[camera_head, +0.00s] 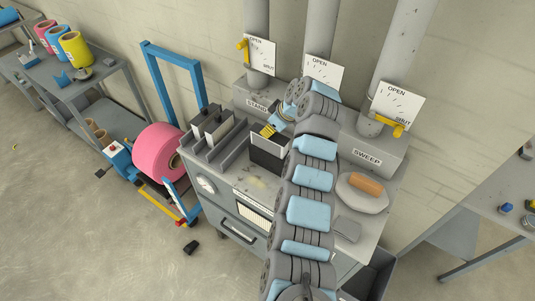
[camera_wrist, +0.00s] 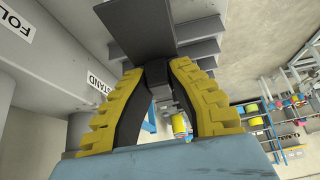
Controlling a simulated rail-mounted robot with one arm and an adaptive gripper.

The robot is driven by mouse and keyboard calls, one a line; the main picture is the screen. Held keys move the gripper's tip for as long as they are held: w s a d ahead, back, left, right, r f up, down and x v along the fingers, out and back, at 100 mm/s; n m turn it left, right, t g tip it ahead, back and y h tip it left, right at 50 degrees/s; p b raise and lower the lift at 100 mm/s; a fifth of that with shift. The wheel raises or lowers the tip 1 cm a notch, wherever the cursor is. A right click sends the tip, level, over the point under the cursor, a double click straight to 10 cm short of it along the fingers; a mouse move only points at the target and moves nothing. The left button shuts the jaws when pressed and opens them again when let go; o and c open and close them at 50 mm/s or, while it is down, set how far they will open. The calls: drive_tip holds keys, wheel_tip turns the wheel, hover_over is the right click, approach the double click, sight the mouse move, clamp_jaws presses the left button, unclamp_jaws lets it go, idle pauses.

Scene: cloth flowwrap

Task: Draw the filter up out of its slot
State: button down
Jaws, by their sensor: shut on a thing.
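My gripper (camera_head: 268,131) is over the back of the grey bench unit, and its yellow fingers are closed. In the wrist view the fingertips (camera_wrist: 155,75) are shut on the dark grip of the filter, a flat dark grey panel (camera_wrist: 135,25) that stretches away beyond them. In the head view a dark panel with a pale upper band (camera_head: 267,158) stands upright just below my gripper. I cannot tell how much of the filter is inside its slot, as its lower end is hidden.
A grey slotted rack (camera_head: 229,153) with upright plates is left of my gripper. Grey pipes with yellow valve handles (camera_head: 390,124) stand behind. An orange block (camera_head: 366,184) lies on a pale round dish at right.

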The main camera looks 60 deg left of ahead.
drive_tip(key=shift+r+p, duration=0.4)
drive_tip(key=shift+r, duration=3.1)
